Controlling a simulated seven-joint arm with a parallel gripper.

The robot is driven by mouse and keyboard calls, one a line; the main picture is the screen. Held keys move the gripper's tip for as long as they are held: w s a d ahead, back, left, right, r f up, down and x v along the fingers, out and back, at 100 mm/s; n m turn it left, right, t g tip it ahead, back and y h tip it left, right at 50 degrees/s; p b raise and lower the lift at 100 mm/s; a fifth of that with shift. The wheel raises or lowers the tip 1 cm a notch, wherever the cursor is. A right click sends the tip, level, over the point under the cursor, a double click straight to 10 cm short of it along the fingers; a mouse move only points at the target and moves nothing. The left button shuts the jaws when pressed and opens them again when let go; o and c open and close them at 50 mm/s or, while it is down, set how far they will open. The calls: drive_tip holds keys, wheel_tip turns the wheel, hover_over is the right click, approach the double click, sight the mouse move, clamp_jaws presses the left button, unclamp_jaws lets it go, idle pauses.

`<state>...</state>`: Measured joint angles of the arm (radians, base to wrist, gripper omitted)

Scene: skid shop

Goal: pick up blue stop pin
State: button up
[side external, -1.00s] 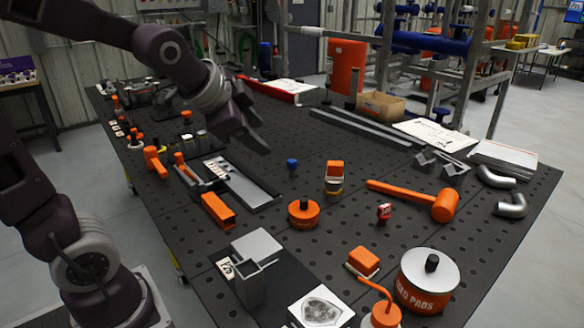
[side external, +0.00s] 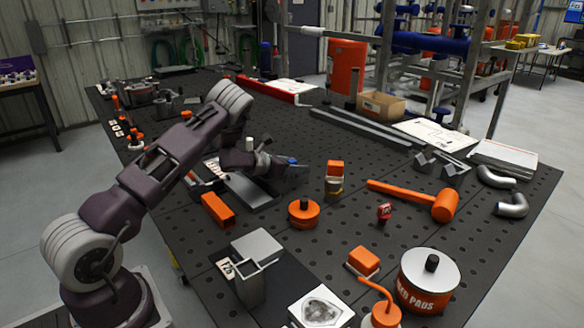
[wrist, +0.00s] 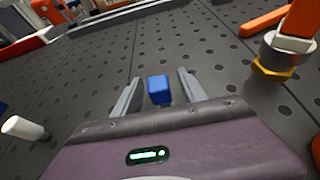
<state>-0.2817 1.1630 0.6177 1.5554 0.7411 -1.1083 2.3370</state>
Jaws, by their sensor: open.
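The blue stop pin (wrist: 159,90) stands between the two open fingers of my gripper (wrist: 157,92) in the wrist view. A gap shows on each side of the pin, so the fingers do not appear to touch it. In the side external view only the top of the pin (side external: 292,160) shows above my gripper (side external: 290,172), which is low over the perforated table. The lower part of the pin is hidden there by the gripper.
An orange-topped part with a brass nut (side external: 334,178) stands just right of my gripper. An orange round puck (side external: 304,213) and an orange block (side external: 217,210) lie nearer. An orange mallet (side external: 420,198) lies farther right.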

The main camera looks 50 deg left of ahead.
drive_tip(key=shift+x, duration=1.1)
clamp_jaws()
drive_tip(key=shift+r, duration=0.1)
